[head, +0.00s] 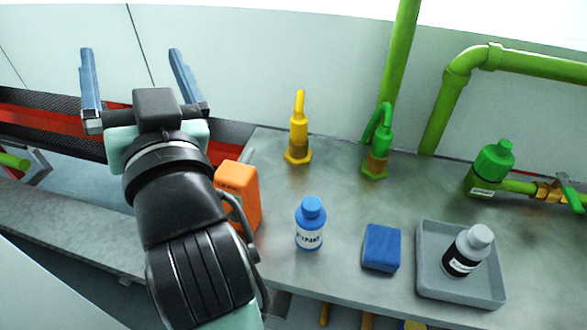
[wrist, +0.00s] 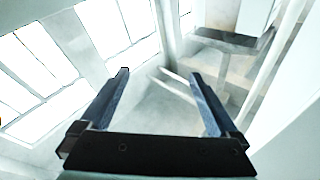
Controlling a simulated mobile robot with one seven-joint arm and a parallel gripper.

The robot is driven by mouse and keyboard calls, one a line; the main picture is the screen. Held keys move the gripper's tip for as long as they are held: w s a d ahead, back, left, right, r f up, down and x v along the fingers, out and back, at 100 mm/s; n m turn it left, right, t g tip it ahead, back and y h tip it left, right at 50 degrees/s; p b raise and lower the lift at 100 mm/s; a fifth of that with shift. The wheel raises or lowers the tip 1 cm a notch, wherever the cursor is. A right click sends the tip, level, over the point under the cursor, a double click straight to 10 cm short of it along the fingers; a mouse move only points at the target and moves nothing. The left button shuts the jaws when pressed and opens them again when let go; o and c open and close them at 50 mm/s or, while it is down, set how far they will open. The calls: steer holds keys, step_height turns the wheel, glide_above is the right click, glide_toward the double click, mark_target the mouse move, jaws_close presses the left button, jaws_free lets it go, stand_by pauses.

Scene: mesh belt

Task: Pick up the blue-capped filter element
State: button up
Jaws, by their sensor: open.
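I see no clear filter element in either view. A blue bottle (head: 311,216) with a blue cap and a white label stands upright on the grey worktop in the middle of the head view. My gripper (head: 131,52) is raised at the upper left of the head view, over the belt side, far from this bottle. Its two blue fingers are wide apart with nothing between them. In the wrist view my gripper (wrist: 160,73) also shows empty, facing pale windows and a blurred room. My arm hides part of the belt and worktop.
An orange box (head: 240,190) stands beside my arm. A blue block (head: 381,249) and a grey tray (head: 436,286) holding a grey-capped bottle (head: 467,252) sit at the right. A yellow tap (head: 299,130), a green tap (head: 377,148) and green pipes (head: 452,92) rise behind. A red-edged dark belt (head: 50,124) lies left.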

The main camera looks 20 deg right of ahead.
steer(key=a+f+m+y+p, duration=0.1)
steer(key=a+m+y+p, duration=0.15)
steer(key=m+p, duration=0.2)
steer(key=n+g+h, duration=0.7)
steer(key=n+h, duration=1.1)
steer(key=n, duration=1.6)
glide_toward(304, 233)
steer(key=x, duration=0.3)
steer(key=shift+m, duration=0.35)
steer(key=x, duration=0.6)
steer(key=shift+w+d+p, duration=0.25)
steer(key=shift+p, duration=0.1)
steer(key=x, duration=0.4)
steer(key=shift+w+d+p, duration=0.2)
steer(key=shift+d+p, duration=0.1)
steer(key=shift+p, duration=0.1)
steer(key=shift+w+d+f, duration=0.1)
steer(key=shift+w+d, duration=0.3)
steer(key=shift+w, duration=0.1)
jaws_close()
